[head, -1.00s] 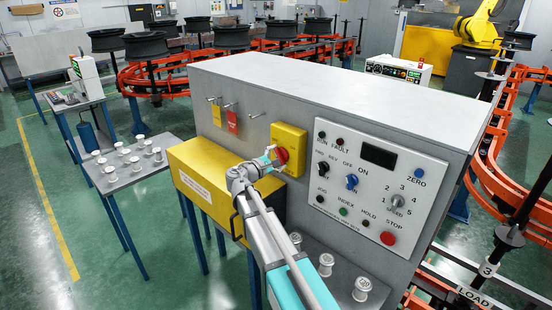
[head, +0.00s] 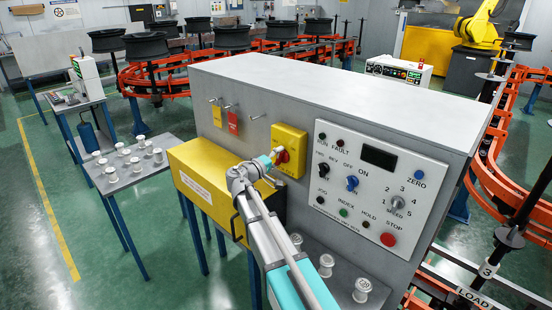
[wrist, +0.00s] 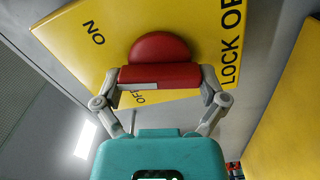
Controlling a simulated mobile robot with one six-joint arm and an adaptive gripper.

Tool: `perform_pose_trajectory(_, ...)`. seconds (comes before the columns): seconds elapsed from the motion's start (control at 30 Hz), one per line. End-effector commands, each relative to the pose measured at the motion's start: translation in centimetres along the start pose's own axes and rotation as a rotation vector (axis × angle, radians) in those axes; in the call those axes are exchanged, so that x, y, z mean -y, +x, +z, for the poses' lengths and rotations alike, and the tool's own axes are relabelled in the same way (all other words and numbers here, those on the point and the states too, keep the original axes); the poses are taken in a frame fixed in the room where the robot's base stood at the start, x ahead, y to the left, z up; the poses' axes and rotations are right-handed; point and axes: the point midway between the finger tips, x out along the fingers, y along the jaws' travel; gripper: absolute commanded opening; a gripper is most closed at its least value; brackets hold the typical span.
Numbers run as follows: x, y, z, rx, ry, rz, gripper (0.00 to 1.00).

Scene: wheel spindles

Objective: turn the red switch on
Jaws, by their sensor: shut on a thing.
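The red switch (head: 284,157) is on a yellow plate (head: 291,138) on the front of the grey cabinet. In the wrist view its round hub and red handle bar (wrist: 160,76) show close up. The yellow plate carries the word ON at upper left, OFF partly hidden below the handle, and a cut-off LOCK label at right. My gripper (head: 279,164) is at the switch. In the wrist view its two grey fingers (wrist: 160,84) are on either end of the handle bar, shut on it.
A white control panel (head: 374,210) with knobs and buttons is right of the switch. A yellow box (head: 205,185) juts out at left below it. Hooks with red and yellow tags (head: 233,123) are at upper left. White spindles (head: 326,264) stand on the shelf below.

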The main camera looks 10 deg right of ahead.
Motion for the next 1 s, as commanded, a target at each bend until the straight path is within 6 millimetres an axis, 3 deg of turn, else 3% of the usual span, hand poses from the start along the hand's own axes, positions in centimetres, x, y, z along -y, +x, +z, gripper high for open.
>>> perform_pose_trajectory(0.5, -0.24, 0.12, 0.29, 0.006, 0.430, 0.001, 0.44)
perform_pose_trajectory(1.0, -0.27, 0.09, 0.31, 0.006, 0.545, 0.002, 0.44)
